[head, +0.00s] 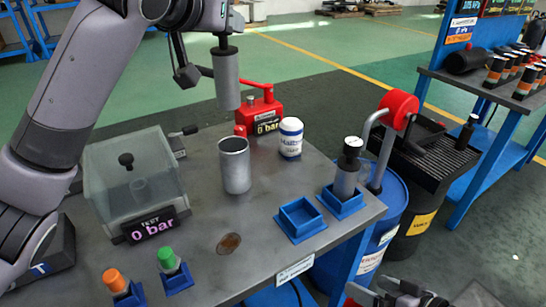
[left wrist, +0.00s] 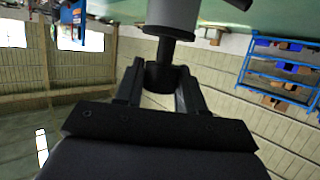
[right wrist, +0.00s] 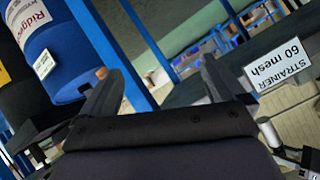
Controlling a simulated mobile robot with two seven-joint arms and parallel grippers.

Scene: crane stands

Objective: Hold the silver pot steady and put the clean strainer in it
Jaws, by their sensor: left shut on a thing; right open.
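The silver pot (head: 235,168) stands upright and open-topped on the grey bench. My left gripper (head: 222,32) is shut on the black knob of a grey cylindrical strainer (head: 226,82). The strainer hangs upright above the pot, apart from it; the knob between the fingers (left wrist: 160,82) also shows in the left wrist view. A second strainer with a black knob (head: 346,172) stands in a blue holder at the right. My right gripper (head: 398,298) is open and empty, low at the front right, off the bench; its spread fingers (right wrist: 155,95) show in the right wrist view.
An empty blue holder (head: 300,218) sits front right of the pot. A white jar (head: 290,138) and red pump (head: 262,108) stand behind. A clear test box (head: 130,180) is at left. Orange and green capped items (head: 168,260) stand at the front.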

